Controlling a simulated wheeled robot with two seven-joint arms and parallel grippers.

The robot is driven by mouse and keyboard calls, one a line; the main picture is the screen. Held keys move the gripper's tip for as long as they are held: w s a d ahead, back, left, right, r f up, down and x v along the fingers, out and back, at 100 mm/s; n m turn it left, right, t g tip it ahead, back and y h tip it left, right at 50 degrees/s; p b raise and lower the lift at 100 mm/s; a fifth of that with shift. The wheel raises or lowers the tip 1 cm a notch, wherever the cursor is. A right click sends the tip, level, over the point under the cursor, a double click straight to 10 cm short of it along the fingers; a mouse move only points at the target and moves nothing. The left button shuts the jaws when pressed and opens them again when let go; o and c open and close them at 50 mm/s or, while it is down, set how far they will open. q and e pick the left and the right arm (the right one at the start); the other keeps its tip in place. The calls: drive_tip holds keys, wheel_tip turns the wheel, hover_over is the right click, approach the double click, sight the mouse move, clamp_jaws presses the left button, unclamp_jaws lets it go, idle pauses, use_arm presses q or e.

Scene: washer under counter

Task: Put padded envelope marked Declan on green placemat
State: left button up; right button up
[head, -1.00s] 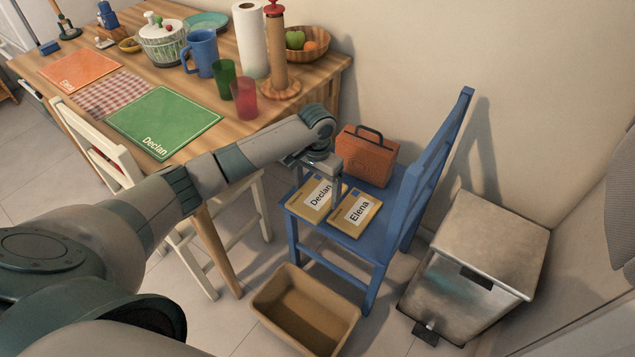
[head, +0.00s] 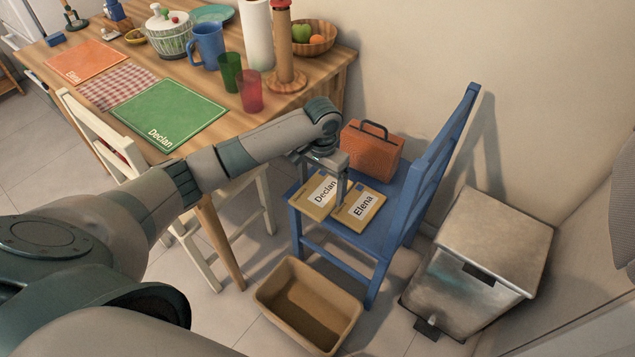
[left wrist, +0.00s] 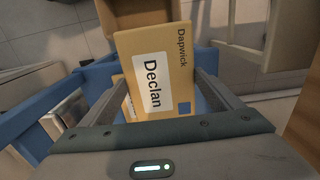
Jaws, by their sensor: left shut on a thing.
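The yellow padded envelope marked Declan (head: 311,201) is at the blue chair's seat, on the left of a similar envelope marked Elena (head: 361,206). My left gripper (head: 323,186) is over the Declan envelope and shut on it. In the left wrist view, the Declan envelope (left wrist: 153,62) lies between the two fingers (left wrist: 163,102), its white label facing the camera. I cannot tell whether it still touches the seat. The green placemat (head: 170,112), also marked Declan, lies bare on the wooden table. My right gripper is not in view.
The blue chair (head: 432,172) carries an orange case (head: 371,153) behind the envelopes. A white chair (head: 103,137) stands at the table's near edge. Green (head: 230,73) and red (head: 250,92) cups stand right of the placemat. A tan bin (head: 308,304) sits on the floor.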

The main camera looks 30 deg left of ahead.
use_arm(q)
drive_tip(key=s+d+r, duration=0.1)
drive_tip(key=d+r, duration=0.1)
drive_tip(key=r, duration=0.5)
drive_tip(key=s+d+r+n, duration=0.1)
drive_tip(key=s+d+r, duration=0.1)
drive_tip(key=r, duration=0.6)
drive_tip(key=s+d+r, duration=0.1)
drive_tip(key=d+r, duration=0.3)
drive_tip(key=r, duration=0.4)
drive_tip(key=shift+s+d+n, duration=0.2)
drive_tip(key=shift+s+n, duration=0.1)
drive_tip(key=shift+s, duration=0.05)
drive_tip(key=shift+r, duration=0.1)
